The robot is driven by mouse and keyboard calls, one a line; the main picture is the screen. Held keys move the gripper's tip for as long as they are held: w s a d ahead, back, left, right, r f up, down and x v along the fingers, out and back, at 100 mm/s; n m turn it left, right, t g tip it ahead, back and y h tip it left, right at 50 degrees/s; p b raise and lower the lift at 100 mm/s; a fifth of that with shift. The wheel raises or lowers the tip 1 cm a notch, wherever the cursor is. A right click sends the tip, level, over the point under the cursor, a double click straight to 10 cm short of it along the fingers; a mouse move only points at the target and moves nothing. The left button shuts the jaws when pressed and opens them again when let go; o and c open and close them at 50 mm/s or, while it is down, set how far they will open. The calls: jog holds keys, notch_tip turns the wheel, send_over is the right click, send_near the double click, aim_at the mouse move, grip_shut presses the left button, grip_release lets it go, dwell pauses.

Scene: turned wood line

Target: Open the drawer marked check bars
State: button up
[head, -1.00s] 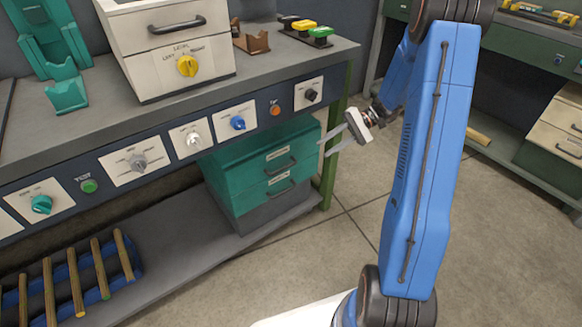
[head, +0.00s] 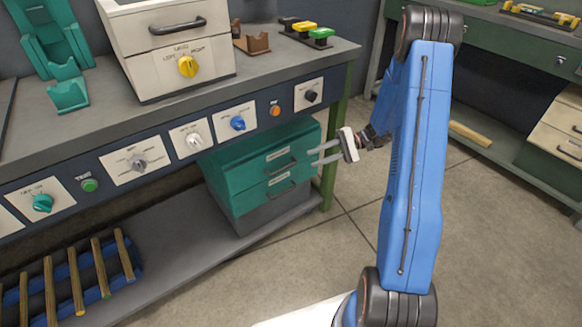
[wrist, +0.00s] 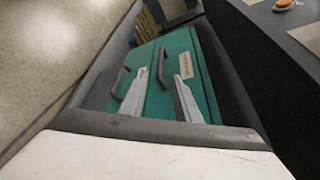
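A green drawer unit (head: 231,178) stands under the bench with two drawers, both shut. The upper drawer (head: 246,173) has a dark bar handle (head: 281,165) and a pale label above it. The lower drawer (head: 249,199) has the same kind of handle (head: 281,191) and label. The lettering is too small to read. My gripper (head: 314,156) is open and empty at the unit's right, in front of the drawer fronts. In the wrist view its two fingers (wrist: 158,85) are apart, with the upper handle (wrist: 162,68) appearing between them; contact cannot be told.
The bench (head: 100,133) overhangs the unit, with knobs along its front panel. A green bench leg (head: 329,172) stands close to the unit's right side and my gripper. A low shelf (head: 185,262) lies below. The floor (head: 352,235) in front is clear.

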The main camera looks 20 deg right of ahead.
jog(key=x, duration=1)
jog(key=shift+a+f, duration=0.1)
jog(key=shift+a, duration=0.25)
jog(key=shift+c, duration=0.5)
grip_shut()
